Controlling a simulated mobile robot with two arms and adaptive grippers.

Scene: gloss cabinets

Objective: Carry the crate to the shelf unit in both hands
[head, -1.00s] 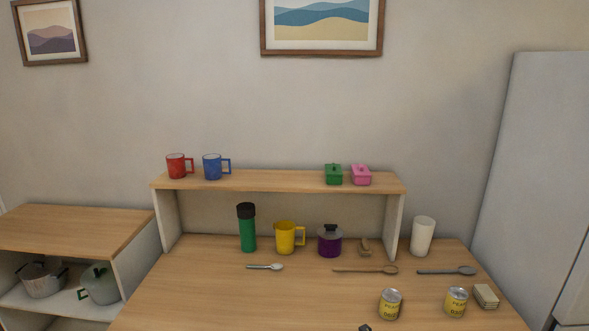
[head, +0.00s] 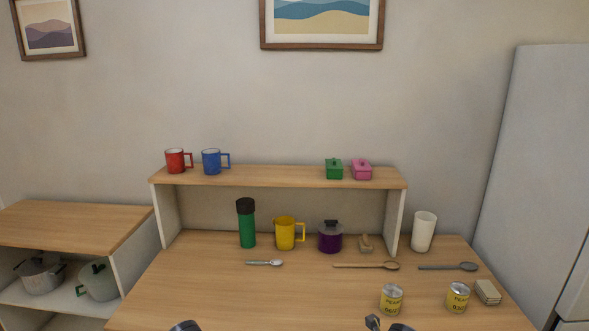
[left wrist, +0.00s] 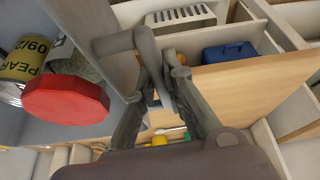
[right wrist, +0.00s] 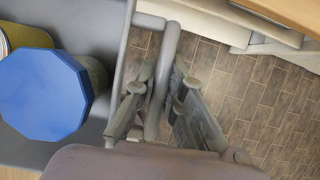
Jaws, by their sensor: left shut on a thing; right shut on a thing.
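The grey crate shows in part in the left wrist view (left wrist: 82,22) and the right wrist view (right wrist: 102,36). My left gripper (left wrist: 163,82) is shut on the crate's grey bar handle. My right gripper (right wrist: 165,86) is shut on the handle at the other side. A red-lidded jar (left wrist: 66,98) and a yellow pear can (left wrist: 24,58) are in the crate. A blue-lidded jar (right wrist: 42,94) and part of a yellow can (right wrist: 24,38) also lie in it. In the head view the crate is out of sight. A low shelf unit (head: 75,226) stands at left.
A wooden table (head: 215,290) with a raised shelf (head: 280,177) carries mugs, small boxes, spoons and cans. A fridge-like white block (head: 535,180) stands at right. The left wrist view shows compartments with a blue box (left wrist: 228,53). Tiled floor (right wrist: 240,100) is clear beside the right gripper.

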